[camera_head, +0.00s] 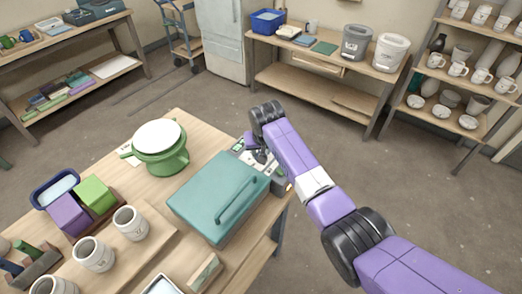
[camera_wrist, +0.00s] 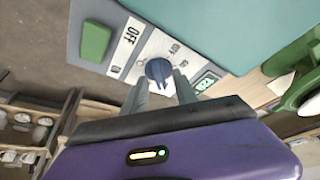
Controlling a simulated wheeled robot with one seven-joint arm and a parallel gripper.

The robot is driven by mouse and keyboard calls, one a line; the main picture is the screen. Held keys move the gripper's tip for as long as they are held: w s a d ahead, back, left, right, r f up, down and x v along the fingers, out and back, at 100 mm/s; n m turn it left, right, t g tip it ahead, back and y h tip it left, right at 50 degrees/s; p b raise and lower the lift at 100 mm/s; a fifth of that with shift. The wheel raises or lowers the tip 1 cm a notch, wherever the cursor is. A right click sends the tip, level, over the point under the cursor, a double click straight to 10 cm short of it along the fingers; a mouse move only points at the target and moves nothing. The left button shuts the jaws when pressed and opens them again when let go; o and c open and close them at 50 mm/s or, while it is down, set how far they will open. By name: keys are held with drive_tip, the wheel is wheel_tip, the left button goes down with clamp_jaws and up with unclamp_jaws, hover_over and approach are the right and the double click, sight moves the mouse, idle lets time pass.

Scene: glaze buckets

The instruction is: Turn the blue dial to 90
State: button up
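The blue dial (camera_wrist: 158,70) sits on the pale control panel of a teal lidded box (camera_head: 215,200). Small numbers are printed around the dial, but they are hard to read, and I cannot tell which one it points at. My gripper (camera_wrist: 160,84) is over the panel with its two grey fingers apart, one at each side of the dial's near edge. I cannot tell whether the fingers touch it. In the head view my gripper (camera_head: 261,156) is at the box's back right end and the dial is too hidden to make out.
A green switch (camera_wrist: 96,40) marked OFF and ON and a small display (camera_wrist: 205,82) share the panel. Several mugs (camera_head: 131,222) and a blue tray (camera_head: 42,192) are nearer. Open floor lies behind the table.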

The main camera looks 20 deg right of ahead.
drive_tip(key=shift+f, duration=0.1)
clamp_jaws()
drive_tip(key=shift+n, duration=0.3)
drive_tip(key=n+y, duration=0.1)
drive_tip(key=n, duration=0.2)
drive_tip(key=shift+d+n+y, duration=0.15)
drive_tip(key=shift+n+y, duration=0.15)
drive_tip(key=shift+w+d+n+g+y+b, duration=0.15)
drive_tip(key=shift+n+y+b, duration=0.25)
drive_tip(key=shift+n+b, duration=0.55)
drive_tip(key=shift+s+a+n+g+y+b, duration=0.15)
drive_tip(key=shift+n+y+b, duration=0.25)
drive_tip(key=shift+n, duration=0.95)
drive_tip(key=shift+w, duration=0.1)
unclamp_jaws()
drive_tip(key=shift+d, duration=0.1)
